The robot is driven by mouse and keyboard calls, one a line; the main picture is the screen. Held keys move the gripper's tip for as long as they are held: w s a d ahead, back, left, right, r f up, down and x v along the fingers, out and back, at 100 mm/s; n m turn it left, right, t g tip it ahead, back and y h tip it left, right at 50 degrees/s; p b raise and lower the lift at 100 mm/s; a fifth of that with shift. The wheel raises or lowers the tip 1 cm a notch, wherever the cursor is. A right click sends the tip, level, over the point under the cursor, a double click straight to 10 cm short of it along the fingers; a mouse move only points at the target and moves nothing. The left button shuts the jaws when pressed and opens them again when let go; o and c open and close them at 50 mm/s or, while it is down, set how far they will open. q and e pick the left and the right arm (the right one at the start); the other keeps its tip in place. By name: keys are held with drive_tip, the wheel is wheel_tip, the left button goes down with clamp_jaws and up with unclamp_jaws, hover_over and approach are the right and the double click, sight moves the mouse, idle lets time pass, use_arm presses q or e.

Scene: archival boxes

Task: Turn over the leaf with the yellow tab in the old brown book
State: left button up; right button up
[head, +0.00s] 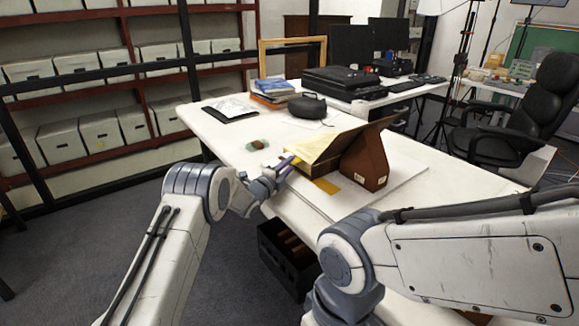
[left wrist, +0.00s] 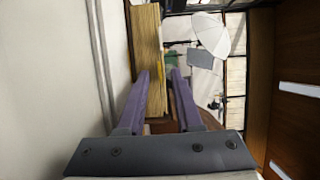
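The old brown book (head: 326,147) lies on a white board on the table, its cream pages sloping up against a brown wedge-shaped body (head: 365,160) with a small pale label. My left gripper (head: 287,165) is at the near left edge of the pages. The left wrist view shows its two purple fingers (left wrist: 161,85) apart, with a gap between them. The page block (left wrist: 147,50) stands beyond the left finger, which partly covers it. A thin yellow strip (left wrist: 162,68), perhaps the tab, shows at its right side. I cannot tell whether a finger touches the leaf. My right gripper is out of view.
A dark case (head: 340,80), a black rounded object (head: 307,105) and stacked books (head: 272,88) stand farther back on the white table (head: 225,140). A black crate (head: 285,255) is below the table edge.

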use_arm(q)
drive_tip(key=shift+w+d, duration=0.3)
drive_tip(key=shift+w, duration=0.05)
clamp_jaws()
drive_tip(key=shift+a, duration=0.1)
idle(1.2)
